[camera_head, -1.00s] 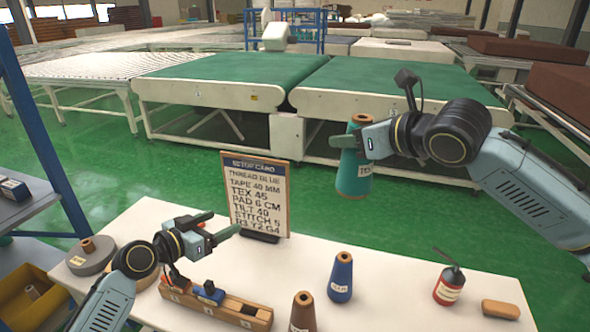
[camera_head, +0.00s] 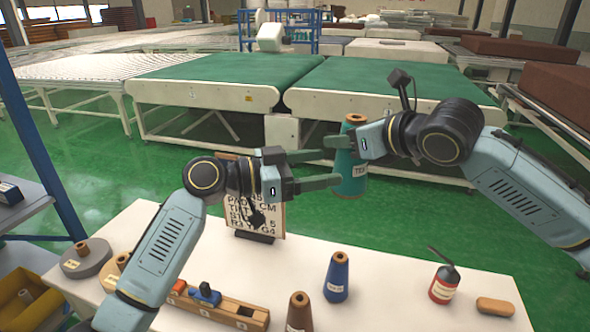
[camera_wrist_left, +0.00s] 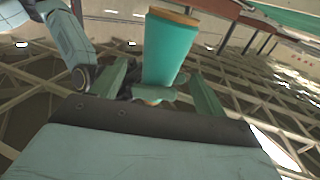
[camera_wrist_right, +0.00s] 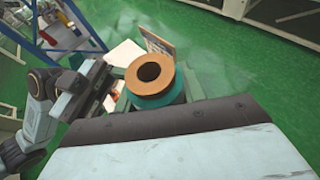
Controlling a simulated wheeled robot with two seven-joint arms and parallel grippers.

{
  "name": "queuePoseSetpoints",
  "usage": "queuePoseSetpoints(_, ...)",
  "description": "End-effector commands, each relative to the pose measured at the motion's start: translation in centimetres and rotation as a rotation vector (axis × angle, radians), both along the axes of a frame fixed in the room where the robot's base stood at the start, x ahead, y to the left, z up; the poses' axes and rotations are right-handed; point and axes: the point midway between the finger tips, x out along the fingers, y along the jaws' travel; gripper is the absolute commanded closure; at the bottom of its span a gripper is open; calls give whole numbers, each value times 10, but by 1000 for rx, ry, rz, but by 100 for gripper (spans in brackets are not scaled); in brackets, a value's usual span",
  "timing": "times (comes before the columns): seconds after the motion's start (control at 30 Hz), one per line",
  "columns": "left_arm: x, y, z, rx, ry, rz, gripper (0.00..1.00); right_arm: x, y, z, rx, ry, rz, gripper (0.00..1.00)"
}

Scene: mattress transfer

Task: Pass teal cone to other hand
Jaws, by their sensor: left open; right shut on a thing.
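The teal cone (camera_head: 352,183) is held upright in the air above the table, with a brown top and a label. My right gripper (camera_head: 350,142) is shut on its upper part. My left gripper (camera_head: 318,168) is open, its fingers reaching toward the cone from the left in the head view. In the left wrist view the cone (camera_wrist_left: 168,50) stands near and between the open fingers; whether they touch it I cannot tell. The right wrist view looks down on the cone's brown top (camera_wrist_right: 150,72).
The setup card (camera_head: 262,218) stands behind my left arm, partly hidden.

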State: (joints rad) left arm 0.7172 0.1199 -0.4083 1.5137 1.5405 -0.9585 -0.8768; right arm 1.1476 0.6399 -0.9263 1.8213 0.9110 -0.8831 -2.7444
Motion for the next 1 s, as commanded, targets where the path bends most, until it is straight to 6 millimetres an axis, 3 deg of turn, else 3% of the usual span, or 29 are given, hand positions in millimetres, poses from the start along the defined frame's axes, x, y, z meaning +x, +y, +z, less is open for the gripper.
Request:
queuePoseSetpoints(0.2,11,-41,1,0,1,-1,26,0,0,1,1,-2,0,90)
queuePoseSetpoints(0.4,17,-62,1,0,0,0,26,0,0,1,1,-3,0,90)
queuePoseSetpoints(0.8,19,-69,0,1,0,2,26,0,0,1,1,-3,0,90)
queuePoseSetpoints(1.0,19,-69,0,1,0,2,51,0,0,1,1,-3,0,90)
